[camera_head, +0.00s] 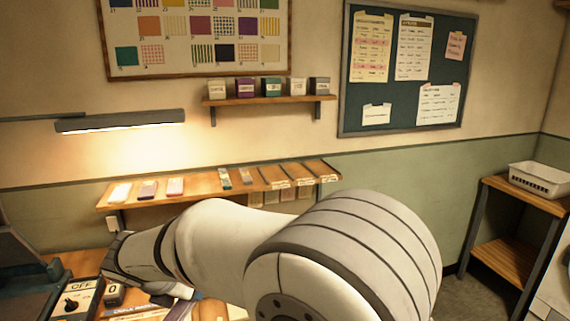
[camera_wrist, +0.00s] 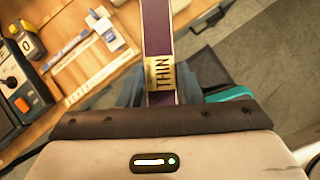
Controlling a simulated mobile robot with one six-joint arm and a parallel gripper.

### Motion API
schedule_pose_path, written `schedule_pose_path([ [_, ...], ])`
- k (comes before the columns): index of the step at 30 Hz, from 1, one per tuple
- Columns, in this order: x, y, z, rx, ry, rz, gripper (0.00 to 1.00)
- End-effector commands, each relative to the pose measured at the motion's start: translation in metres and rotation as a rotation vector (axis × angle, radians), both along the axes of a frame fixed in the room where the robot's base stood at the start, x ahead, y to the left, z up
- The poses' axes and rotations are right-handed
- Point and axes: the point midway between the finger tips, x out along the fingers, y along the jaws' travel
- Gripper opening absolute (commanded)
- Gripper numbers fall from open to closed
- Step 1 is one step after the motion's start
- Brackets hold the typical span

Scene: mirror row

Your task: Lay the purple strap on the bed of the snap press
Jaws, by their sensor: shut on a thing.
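The purple strap (camera_wrist: 157,40) has a yellowish tag reading THIN. In the wrist view it runs up from between the jaws past the top edge. My gripper (camera_wrist: 165,88) is shut on it, with dark fingers on both sides. A dark grey-green machine (camera_head: 28,272) at the left edge of the head view may be the snap press. Its bed is not clearly visible.
A control box (camera_head: 76,301) marked OFF and a counter (camera_head: 113,294) reading 0 stand beside the machine. A shelf (camera_head: 150,201) with several small strips runs along the wall. A white basket (camera_head: 540,179) sits on a stand at right. Grey floor (camera_wrist: 283,75) shows beyond the bench.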

Motion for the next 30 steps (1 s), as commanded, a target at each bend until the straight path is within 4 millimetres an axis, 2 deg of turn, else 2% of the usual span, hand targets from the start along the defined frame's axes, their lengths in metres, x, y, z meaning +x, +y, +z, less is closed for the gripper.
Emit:
schedule_pose_path([
  [6, 0.048, -0.07, -0.059, -0.01, 0.004, -0.556, 0.09],
  [13, 0.08, -0.165, -0.125, -0.01, 0.005, -1.286, 0.09],
  [18, 0.086, -0.229, -0.167, -0.008, 0.005, -1.781, 0.09],
  [24, 0.08, -0.296, -0.209, -0.008, 0.003, -2.307, 0.09],
  [30, 0.069, -0.341, -0.239, -0.005, 0.003, -2.695, 0.09],
])
